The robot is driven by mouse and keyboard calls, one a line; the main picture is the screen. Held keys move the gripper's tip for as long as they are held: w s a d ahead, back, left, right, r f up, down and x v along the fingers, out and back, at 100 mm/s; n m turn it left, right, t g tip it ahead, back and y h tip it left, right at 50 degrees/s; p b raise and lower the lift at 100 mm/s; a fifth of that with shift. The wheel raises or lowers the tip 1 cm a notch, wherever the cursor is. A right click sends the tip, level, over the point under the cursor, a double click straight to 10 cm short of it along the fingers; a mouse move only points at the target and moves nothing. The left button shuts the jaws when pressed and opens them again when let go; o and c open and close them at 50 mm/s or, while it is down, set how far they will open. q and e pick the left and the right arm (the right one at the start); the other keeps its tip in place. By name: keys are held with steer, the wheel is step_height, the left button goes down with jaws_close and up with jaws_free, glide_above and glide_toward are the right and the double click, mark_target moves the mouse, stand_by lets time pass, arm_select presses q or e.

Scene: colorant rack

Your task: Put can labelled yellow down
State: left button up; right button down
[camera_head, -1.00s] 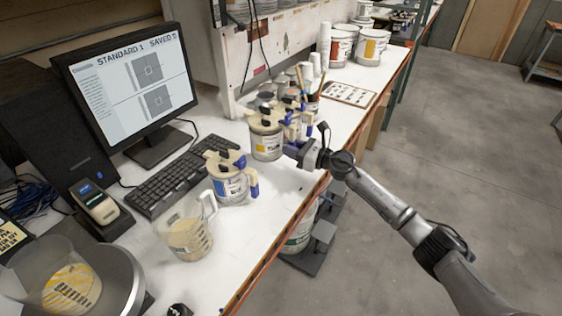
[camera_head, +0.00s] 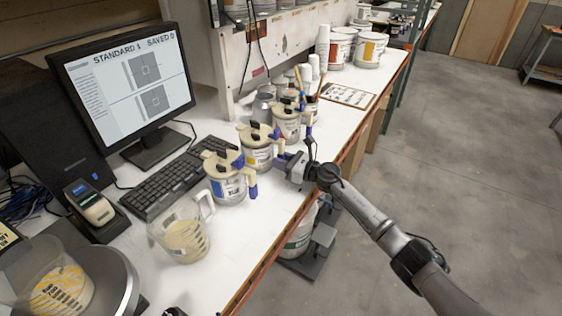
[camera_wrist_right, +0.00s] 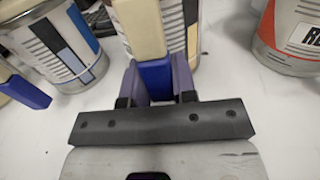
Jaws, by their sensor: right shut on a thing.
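The yellow-labelled can (camera_head: 258,157) is upright between its blue- and red-labelled neighbours, with a cream lid and handle. My right gripper (camera_head: 282,163) is shut on the blue lower part of its handle; that handle also shows between the fingers in the right wrist view (camera_wrist_right: 156,80). The can's base is at or just above the white worktop; I cannot tell if it touches. The blue-labelled can (camera_head: 228,187) stands nearer and to the left, the red-labelled can (camera_head: 286,126) farther and to the right. My left gripper is out of view.
A clear measuring jug (camera_head: 184,240) stands in front of the blue-labelled can. The keyboard (camera_head: 175,182) lies behind the cans on the left. The worktop's front edge (camera_head: 290,225) runs close by my right gripper. Brushes in a cup (camera_head: 312,102) and a chart (camera_head: 347,95) are farther back.

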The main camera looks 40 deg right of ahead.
steer(key=shift+r, duration=0.1)
steer(key=c, duration=1.3)
jaws_free()
steer(key=shift+f, duration=0.2)
steer(key=shift+c, duration=0.2)
steer(key=o, duration=0.3)
steer(key=shift+o, duration=0.6)
steer(key=shift+r, duration=0.15)
steer(key=shift+s+d, duration=0.1)
steer(key=v, duration=1)
steer(key=shift+s+p, duration=0.1)
steer(key=shift+p, duration=0.2)
steer(key=shift+s+d, duration=0.2)
steer(key=shift+s, duration=0.35)
steer(key=shift+s+d, duration=0.1)
steer(key=shift+s, duration=0.05)
